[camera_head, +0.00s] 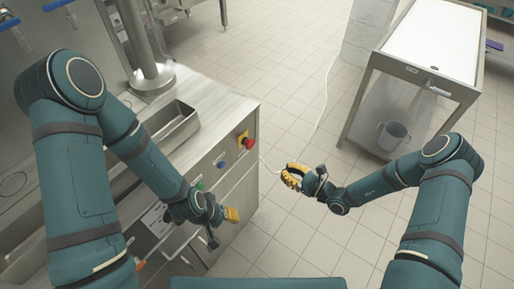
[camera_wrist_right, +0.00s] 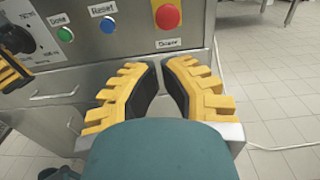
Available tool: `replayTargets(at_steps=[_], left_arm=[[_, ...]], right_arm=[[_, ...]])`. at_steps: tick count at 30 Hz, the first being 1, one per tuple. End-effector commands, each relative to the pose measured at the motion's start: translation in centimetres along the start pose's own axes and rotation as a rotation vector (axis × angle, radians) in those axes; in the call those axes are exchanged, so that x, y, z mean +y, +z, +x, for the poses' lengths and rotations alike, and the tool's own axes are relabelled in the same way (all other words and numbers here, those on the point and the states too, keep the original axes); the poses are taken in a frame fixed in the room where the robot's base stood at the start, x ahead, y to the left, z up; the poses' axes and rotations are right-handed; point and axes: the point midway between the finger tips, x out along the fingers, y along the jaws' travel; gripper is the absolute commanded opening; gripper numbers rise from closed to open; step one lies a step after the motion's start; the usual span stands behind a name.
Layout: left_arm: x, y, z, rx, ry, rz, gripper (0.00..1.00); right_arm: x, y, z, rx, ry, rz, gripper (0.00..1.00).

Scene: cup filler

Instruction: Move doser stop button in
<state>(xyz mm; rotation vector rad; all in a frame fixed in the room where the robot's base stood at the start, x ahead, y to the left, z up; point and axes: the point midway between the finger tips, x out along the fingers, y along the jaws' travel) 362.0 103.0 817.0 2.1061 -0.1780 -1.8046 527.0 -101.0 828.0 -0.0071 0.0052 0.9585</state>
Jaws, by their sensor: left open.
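The doser stop button is a red knob on a yellow base (camera_head: 243,139) at the right end of the machine's front panel. It also shows in the right wrist view (camera_wrist_right: 167,17), at top centre above a "Doser" label. My right gripper (camera_head: 291,177) has yellow fingers and hangs to the right of the button, apart from it. In the right wrist view its fingers (camera_wrist_right: 162,80) point towards the panel below the button, with an empty gap between them. My left gripper (camera_head: 230,215) is open below the panel; part of it shows at the left edge of the wrist view.
A metal trough (camera_head: 173,126) is set in the machine top. A white-topped cart (camera_head: 430,45) stands at the right.

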Motion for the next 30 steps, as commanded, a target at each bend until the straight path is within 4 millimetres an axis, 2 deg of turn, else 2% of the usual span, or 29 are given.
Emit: replayTargets(at_steps=[14,20,30], left_arm=[[0.0,0.0,0.0,0.0,0.0,0.0,0.47],[0.0,0.0,0.1,-0.001,0.0,0.0,0.47],[-0.1,0.2,0.3,-0.004,0.0,0.001,0.47]], right_arm=[[-0.4,0.1,0.4,-0.009,-0.016,0.004,0.0],[-0.4,0.1,3.1,-0.01,-0.014,0.003,0.0],[-0.4,0.1,9.8,-0.01,-0.013,0.002,0.0]])
